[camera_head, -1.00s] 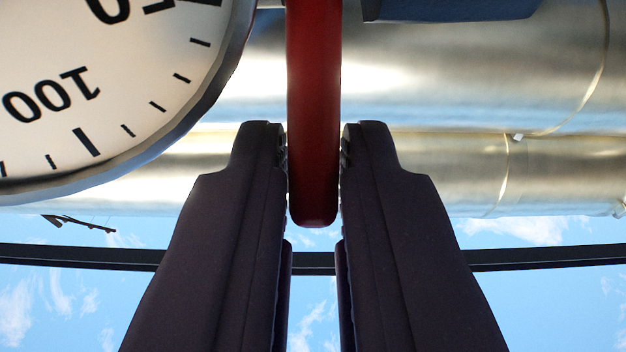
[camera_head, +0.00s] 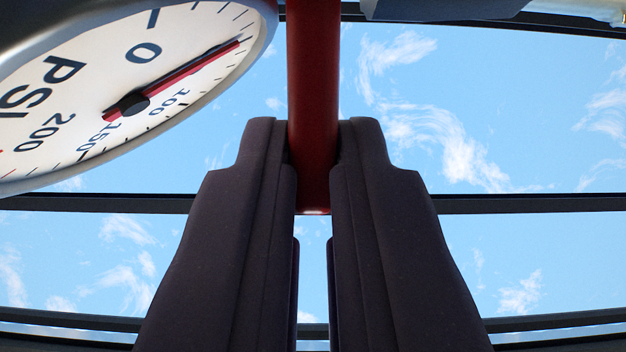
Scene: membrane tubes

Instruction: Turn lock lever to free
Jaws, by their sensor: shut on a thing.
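The red lock lever (camera_head: 314,80) hangs down from the top edge of the view, in the middle. Its lower end shows between the fingers. My gripper (camera_head: 314,145) is shut on the lever near that end, with one dark finger on each side touching it. The lever's upper end and its pivot are out of view.
A round pressure gauge (camera_head: 75,142) marked PSI is close to the left of the lever, seen at a slant. A dark blue-grey part (camera_head: 445,8) is at the top right. Dark bars (camera_head: 540,203) cross the background, with sky behind. The area right of the gripper looks clear.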

